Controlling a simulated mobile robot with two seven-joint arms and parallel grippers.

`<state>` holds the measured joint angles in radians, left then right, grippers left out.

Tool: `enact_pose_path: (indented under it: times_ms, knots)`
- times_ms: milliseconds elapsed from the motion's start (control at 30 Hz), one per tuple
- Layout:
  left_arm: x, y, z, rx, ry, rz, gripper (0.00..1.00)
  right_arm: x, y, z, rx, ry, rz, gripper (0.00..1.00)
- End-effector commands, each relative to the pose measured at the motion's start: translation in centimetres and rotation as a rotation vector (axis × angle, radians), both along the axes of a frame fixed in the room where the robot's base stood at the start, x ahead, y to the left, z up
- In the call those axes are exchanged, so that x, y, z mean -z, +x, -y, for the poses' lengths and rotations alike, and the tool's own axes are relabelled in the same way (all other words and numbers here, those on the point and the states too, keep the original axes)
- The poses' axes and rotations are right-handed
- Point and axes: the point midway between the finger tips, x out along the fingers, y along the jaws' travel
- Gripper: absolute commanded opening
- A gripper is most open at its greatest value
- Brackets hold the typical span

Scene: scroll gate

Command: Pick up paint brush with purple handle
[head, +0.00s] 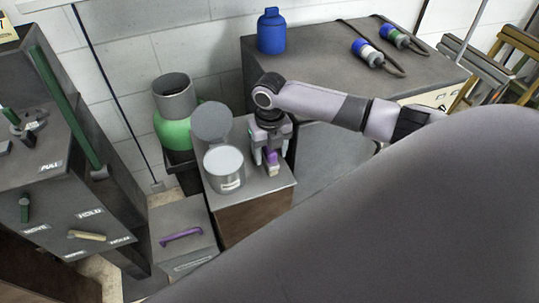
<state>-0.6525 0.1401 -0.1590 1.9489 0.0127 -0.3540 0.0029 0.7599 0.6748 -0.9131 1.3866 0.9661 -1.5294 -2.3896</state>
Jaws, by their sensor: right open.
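The paint brush (271,160) has a purple handle and a pale lower end. It shows on the small grey-topped stand, to the right of a grey can. My right gripper (270,155) points down from above, open, with its fingers on either side of the purple handle. The upper part of the brush is hidden by the gripper, and I cannot tell whether the fingers touch it. My left gripper is not in view.
The grey can (224,171) stands close left of my right gripper, with a round grey lid (211,121) behind it. A green container (174,133) is further left. A grey box with a purple pull (181,236) is in front. A blue bottle (271,33) stands on the bench behind.

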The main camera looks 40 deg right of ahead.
Motion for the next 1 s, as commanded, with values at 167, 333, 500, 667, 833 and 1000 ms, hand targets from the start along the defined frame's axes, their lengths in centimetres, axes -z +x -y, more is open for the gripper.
enact_pose_path:
  times_ms: [167, 333, 500, 667, 833, 1000]
  knots:
    - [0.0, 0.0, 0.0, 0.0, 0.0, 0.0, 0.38, 0.7, 0.0, 0.0, -0.001, 0.0, 0.0, 0.62]
    - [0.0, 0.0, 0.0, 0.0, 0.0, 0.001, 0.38, 0.7, 0.0, 0.0, -0.001, 0.0, 0.001, 0.52]
    - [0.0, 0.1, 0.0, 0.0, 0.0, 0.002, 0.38, 0.7, 0.0, 0.0, -0.001, 0.0, 0.001, 0.0]
    - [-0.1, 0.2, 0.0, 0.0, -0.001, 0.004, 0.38, 0.7, 0.0, 0.0, -0.001, 0.0, 0.001, 0.0]
    - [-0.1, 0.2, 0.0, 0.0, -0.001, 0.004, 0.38, 0.4, 0.0, 0.0, 0.0, 0.0, 0.002, 0.0]
    - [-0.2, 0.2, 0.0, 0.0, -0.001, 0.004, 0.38, -0.9, 0.1, 0.0, 0.0, 0.0, 0.004, 0.0]
